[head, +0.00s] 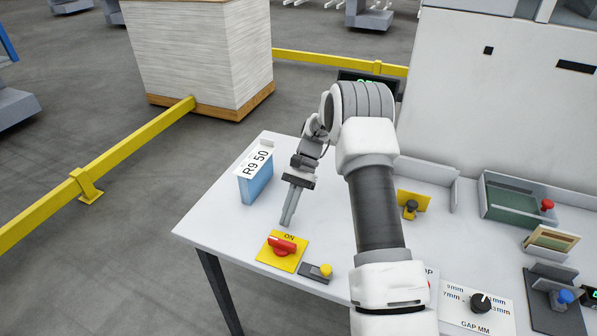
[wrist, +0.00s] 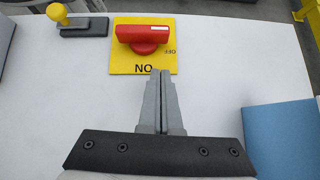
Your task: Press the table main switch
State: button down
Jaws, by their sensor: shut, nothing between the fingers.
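The main switch is a red rotary handle (head: 282,246) on a yellow plate (head: 268,255) at the near left of the white table (head: 225,225). In the wrist view the red handle (wrist: 144,36) lies crosswise on the yellow plate (wrist: 120,65), with "ON" and "OFF" lettering on the plate. My gripper (head: 286,224) is shut and empty, pointing down over the table just behind the plate. In the wrist view its closed fingers (wrist: 161,73) reach the plate's "ON" edge in the picture, apart from the red handle. I cannot tell their exact height.
A yellow knob on a grey base (head: 325,271) sits right of the switch. A blue box labelled R9 50 (head: 256,185) stands behind left. A gap dial (head: 480,302), a blue knob (head: 565,297) and a green tray (head: 512,198) are right. A yellow rail (head: 130,150) runs left.

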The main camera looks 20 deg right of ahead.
jog(key=v, duration=1)
jog(key=shift+w+a, duration=0.2)
jog(key=s+a+r+n+t+h, duration=0.25)
jog(key=s+r, duration=0.25)
jog(key=r, duration=0.4)
jog(key=s+a+r+n+t+h, duration=0.25)
jog(key=s+r, duration=0.25)
jog(key=r, duration=0.4)
jog(key=s+n+t+h, duration=0.1)
jog(key=s+n+t, duration=0.3)
jog(key=s, duration=1.5)
jog(key=t, duration=0.3)
jog(key=shift+s+a+r, duration=0.15)
jog(key=shift+s+r, duration=0.2)
jog(key=shift+s, duration=0.05)
